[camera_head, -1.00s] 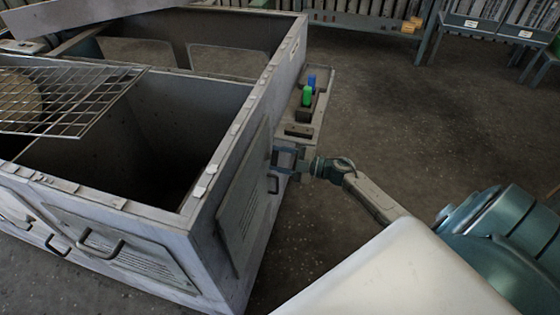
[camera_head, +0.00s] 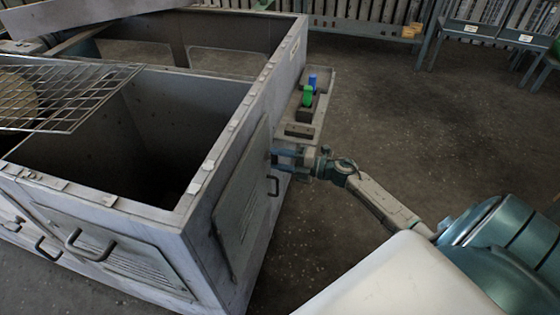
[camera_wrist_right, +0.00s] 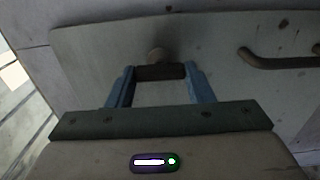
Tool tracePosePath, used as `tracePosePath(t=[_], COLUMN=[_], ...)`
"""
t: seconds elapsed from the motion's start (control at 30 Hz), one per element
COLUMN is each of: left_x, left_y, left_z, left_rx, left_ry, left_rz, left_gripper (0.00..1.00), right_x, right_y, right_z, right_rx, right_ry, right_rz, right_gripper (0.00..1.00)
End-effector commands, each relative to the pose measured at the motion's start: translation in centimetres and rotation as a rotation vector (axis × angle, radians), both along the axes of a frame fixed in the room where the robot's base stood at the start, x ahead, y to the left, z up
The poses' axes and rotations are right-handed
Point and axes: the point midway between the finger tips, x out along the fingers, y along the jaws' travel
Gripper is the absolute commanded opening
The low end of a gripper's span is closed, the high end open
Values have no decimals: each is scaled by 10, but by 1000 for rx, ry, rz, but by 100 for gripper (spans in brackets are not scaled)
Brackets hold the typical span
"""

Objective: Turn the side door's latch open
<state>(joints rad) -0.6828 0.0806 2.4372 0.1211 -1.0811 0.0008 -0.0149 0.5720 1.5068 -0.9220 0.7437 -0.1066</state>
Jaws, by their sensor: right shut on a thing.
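The side door (camera_head: 238,205) is a grey panel on the right wall of the blower housing, with a dark handle (camera_head: 273,186). In the right wrist view the door (camera_wrist_right: 90,45) fills the upper part, with its curved handle (camera_wrist_right: 280,60) at the upper right. The latch (camera_wrist_right: 160,72) is a short dark bar on a round pivot, lying about level across that view. My right gripper (camera_wrist_right: 160,80) has its two blue fingers shut on the latch's ends. In the head view my right gripper (camera_head: 279,160) is at the door's far upper edge, and the latch is hidden. My left gripper is not in view.
A side ledge (camera_head: 320,95) with a green object (camera_head: 307,97) and a blue object (camera_head: 313,80) projects just above my right gripper. A wire grid (camera_head: 65,95) lies over the open housing. The floor to the right is clear back to the racks.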

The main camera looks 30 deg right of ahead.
Motion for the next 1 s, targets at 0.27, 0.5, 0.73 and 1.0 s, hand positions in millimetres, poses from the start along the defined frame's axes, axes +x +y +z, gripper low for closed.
tracePosePath(t=[0.27, 0.5, 0.73, 1.0], left_x=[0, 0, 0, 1], left_y=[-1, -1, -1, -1], left_z=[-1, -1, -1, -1], left_rx=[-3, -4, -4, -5], left_ry=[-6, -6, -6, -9], left_rz=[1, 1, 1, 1], left_gripper=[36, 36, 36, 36], right_x=[-1, -1, 0, -10], right_y=[0, 0, 0, -8], right_z=[-1, -1, -1, -2], right_rx=[-10, -10, -9, -12], right_ry=[-7, -6, -6, -5], right_rz=[1, 1, 1, 1], right_gripper=[24, 55, 69, 69])
